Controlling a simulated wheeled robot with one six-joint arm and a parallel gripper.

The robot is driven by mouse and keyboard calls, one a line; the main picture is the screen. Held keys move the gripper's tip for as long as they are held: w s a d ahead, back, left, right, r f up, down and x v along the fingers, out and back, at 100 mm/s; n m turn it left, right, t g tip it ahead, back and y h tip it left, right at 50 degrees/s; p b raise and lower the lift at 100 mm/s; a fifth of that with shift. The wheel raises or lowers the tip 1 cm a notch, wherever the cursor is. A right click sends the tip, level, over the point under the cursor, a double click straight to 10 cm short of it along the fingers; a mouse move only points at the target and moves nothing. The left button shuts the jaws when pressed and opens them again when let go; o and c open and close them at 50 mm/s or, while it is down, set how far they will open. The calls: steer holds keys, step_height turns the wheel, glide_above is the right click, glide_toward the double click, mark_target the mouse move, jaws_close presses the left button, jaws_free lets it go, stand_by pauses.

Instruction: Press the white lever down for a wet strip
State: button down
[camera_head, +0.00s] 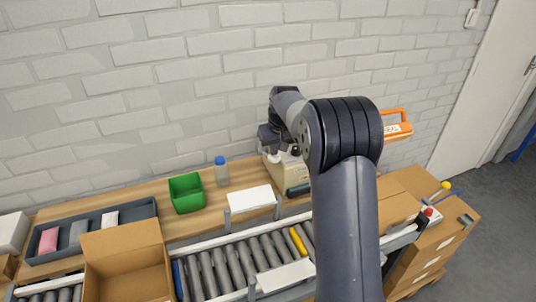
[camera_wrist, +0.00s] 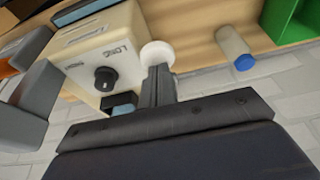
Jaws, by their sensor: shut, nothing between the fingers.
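The cream dispenser (camera_head: 285,174) stands on the wooden bench against the wall, partly hidden behind my arm. In the wrist view its face (camera_wrist: 122,62) shows a black knob and the word LONG, seen upside down. A round white end (camera_wrist: 157,51), which looks like the white lever's, is beside the dispenser. My gripper (camera_wrist: 158,72) is shut and empty, its fingertips right at this white end. I cannot tell whether they touch. The rest of the lever is hidden. In the head view my dark gripper is over the dispenser, its fingertips unclear.
A blue-capped bottle (camera_head: 221,171) and a green bin (camera_head: 186,193) stand left of the dispenser; the bottle also shows close by in the wrist view (camera_wrist: 233,43). A white flat item (camera_head: 251,198) lies in front. A roller conveyor (camera_head: 235,259) and open carton (camera_head: 125,262) are nearer.

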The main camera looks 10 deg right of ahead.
mark_target(277, 160)
steer(key=shift+f, duration=0.2)
steer(key=shift+s+f+b, duration=0.1)
steer(key=shift+f+b, duration=0.2)
steer(key=shift+f, duration=0.05)
stand_by(0.4)
steer(key=shift+s+f+b, duration=0.2)
steer(key=shift+f+b, duration=0.25)
steer(key=shift+f, duration=0.05)
steer(key=shift+s+d+f+b, duration=0.1)
steer(key=shift+s+f+b, duration=0.2)
steer(key=shift+f+b, duration=0.15)
steer(key=shift+f, duration=0.1)
stand_by(0.4)
steer(key=shift+s+f+b, duration=0.15)
steer(key=shift+f+b, duration=0.15)
steer(key=shift+f, duration=0.15)
stand_by(0.3)
